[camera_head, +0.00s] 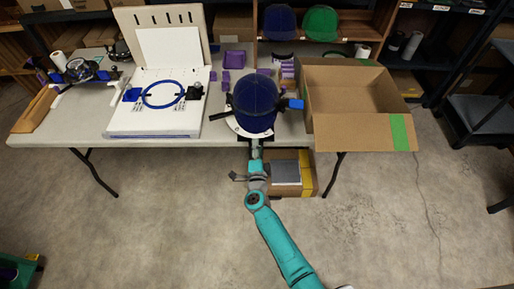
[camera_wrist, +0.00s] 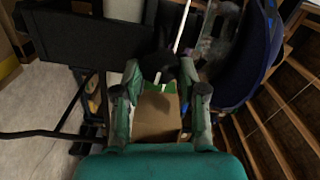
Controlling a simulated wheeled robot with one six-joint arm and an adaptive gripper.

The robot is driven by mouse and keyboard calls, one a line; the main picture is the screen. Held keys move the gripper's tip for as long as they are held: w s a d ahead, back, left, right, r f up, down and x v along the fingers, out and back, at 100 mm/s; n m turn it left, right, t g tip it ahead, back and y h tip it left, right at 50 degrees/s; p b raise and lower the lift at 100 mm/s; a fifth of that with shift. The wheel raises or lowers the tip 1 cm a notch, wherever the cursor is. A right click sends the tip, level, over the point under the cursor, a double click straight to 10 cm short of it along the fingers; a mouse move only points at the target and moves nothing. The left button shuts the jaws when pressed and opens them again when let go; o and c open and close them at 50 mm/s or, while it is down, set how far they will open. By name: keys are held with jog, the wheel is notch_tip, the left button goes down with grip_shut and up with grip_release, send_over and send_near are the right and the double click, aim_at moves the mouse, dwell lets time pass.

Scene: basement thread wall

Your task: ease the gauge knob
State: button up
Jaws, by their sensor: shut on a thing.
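My gripper (camera_wrist: 163,72) shows in the wrist view with its two green fingers closing on a small dark piece, which looks like the gauge knob (camera_wrist: 165,63). The fingers and poor light hide most of its shape. In the camera_head view my gripper (camera_head: 256,146) is at the front edge of the table, just below a white curved dial plate (camera_head: 238,128) with dark marks. A dark blue dome (camera_head: 255,96) sits above this plate and hides part of it. The knob cannot be made out in the camera_head view.
An open cardboard box (camera_head: 340,132) stands right of the dome on the table (camera_head: 60,140). A white board with a blue ring (camera_head: 163,95) is on the left. Purple blocks (camera_head: 234,60) lie behind. A carton (camera_head: 305,172) is on the floor beneath.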

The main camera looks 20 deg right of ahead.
jog(key=o, duration=1.1)
jog(key=shift+o, duration=0.2)
jog(key=v, duration=1.2)
jog(key=s+d+r+n+y, duration=0.1)
jog(key=s+r+n, duration=0.4)
jog(key=s, duration=0.8)
jog(key=s+d+r+n+g+y, duration=0.1)
jog(key=s+r+n, duration=0.5)
jog(key=s, duration=0.8)
jog(key=s+d+r+n+g+y, duration=0.1)
jog(key=s+r+n+y, duration=0.2)
jog(key=s, duration=1.1)
notch_tip(320, 180, up, 3)
jog(key=n, duration=0.4)
jog(key=shift+s+d+n+y, duration=0.2)
jog(key=shift+d+n+y, duration=0.1)
jog(key=shift+n, duration=0.1)
